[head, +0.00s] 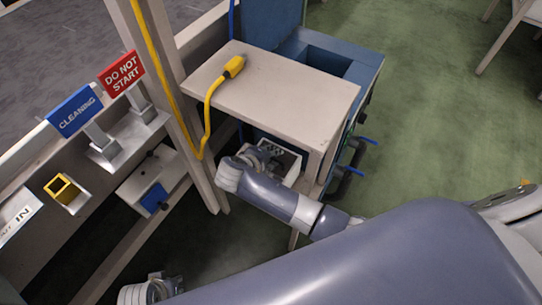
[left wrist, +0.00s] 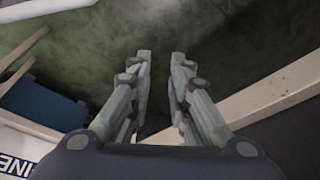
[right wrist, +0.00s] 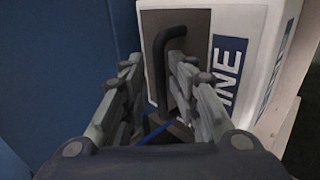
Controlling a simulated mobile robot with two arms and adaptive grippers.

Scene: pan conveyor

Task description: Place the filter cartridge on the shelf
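A white box with a dark front panel, a black handle (right wrist: 165,60) and blue lettering (right wrist: 228,70) is in the right wrist view; I take it as the filter cartridge (right wrist: 255,18). In the head view a white box (head: 290,165) shows under a beige table, partly hidden by my right gripper (head: 266,158). My right gripper (right wrist: 153,68) is open, its fingers on either side of the handle; I cannot tell if they touch it. My left gripper (left wrist: 160,58) is open and empty above the green floor. Which surface is the shelf is unclear; the beige tabletop (head: 290,95) is mostly bare.
A yellow plug (head: 234,67) and cable lie on the tabletop's left side. A blue cabinet (head: 365,65) stands behind it. At left, a beige rail carries a blue CLEANING sign (head: 74,111) and a red DO NOT START sign (head: 121,74). Green floor (head: 440,130) is free at right.

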